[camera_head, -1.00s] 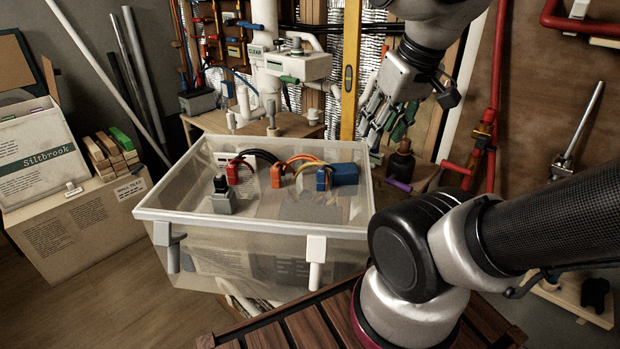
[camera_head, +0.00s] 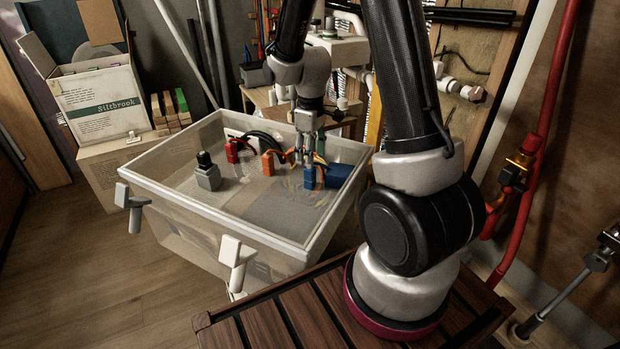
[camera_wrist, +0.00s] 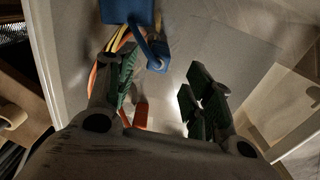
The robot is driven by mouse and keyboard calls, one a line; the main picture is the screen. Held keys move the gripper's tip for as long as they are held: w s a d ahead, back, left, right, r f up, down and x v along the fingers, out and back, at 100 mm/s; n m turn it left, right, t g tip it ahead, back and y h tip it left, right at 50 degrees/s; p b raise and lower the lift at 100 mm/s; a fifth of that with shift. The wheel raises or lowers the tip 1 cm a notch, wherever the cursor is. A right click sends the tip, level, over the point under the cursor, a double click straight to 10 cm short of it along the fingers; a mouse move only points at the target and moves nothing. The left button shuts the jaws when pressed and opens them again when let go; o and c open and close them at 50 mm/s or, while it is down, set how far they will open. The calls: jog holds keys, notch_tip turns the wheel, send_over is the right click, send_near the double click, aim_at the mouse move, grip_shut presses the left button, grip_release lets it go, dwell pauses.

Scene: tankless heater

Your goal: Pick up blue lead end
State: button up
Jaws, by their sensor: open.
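My gripper (camera_head: 308,153) points down just above and behind the blue lead end. In the wrist view its green-padded fingers (camera_wrist: 160,92) are apart with nothing between the tips. The blue end lies ahead of the gap, not between the fingers.
The translucent bin (camera_head: 180,197) has a raised rim and white latches. A red lead end (camera_head: 232,151), an orange lead end (camera_head: 268,163) and a grey block with a black top (camera_head: 207,174) stand nearby. A white-and-green box (camera_head: 100,98) stands at the left.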

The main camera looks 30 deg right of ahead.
aim_at(310, 174)
jog(key=f, duration=0.8)
jog(key=shift+w+f, duration=0.2)
jog(key=shift+f, duration=0.05)
jog(key=c, duration=1.1)
